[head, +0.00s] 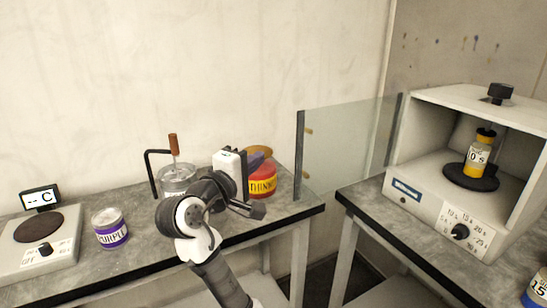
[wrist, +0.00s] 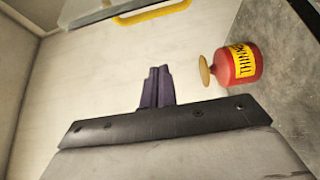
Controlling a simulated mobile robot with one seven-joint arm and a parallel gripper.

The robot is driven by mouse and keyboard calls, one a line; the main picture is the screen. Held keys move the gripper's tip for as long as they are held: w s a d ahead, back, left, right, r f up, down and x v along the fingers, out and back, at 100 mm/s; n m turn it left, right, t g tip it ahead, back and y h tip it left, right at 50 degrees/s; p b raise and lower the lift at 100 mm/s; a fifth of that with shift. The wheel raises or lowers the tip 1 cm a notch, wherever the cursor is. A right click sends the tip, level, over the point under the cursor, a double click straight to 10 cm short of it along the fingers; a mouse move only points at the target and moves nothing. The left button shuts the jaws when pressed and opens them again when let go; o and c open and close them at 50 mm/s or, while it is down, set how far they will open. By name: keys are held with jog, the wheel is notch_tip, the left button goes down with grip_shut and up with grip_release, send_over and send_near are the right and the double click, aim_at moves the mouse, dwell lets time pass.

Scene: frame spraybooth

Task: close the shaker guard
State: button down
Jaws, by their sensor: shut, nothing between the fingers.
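The shaker (head: 445,208) is a white open-fronted box on the right bench. Its guard (head: 350,145) is a clear panel with a dark edge, swung open out to the left from the box's left side. Yellow handle mounts show near the guard's free edge. In the wrist view a yellow handle (wrist: 155,13) crosses the top, ahead of my fingers and apart from them. My gripper (head: 259,158) is over the left bench, left of the guard. Its purple fingers are together and empty, also in the wrist view (wrist: 156,87).
A red thinner can (head: 262,182) stands close below my gripper. A stirrer vessel (head: 176,180), a purple paint jar (head: 110,230) and a hotplate (head: 38,245) share the left bench. A yellow jar (head: 476,162) sits inside the shaker. A gap separates the benches.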

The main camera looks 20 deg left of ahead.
jog(key=w+d+p, duration=0.3)
jog(key=w+d, duration=0.1)
jog(key=w, duration=0.4)
jog(key=shift+d, duration=0.3)
dwell(0.3)
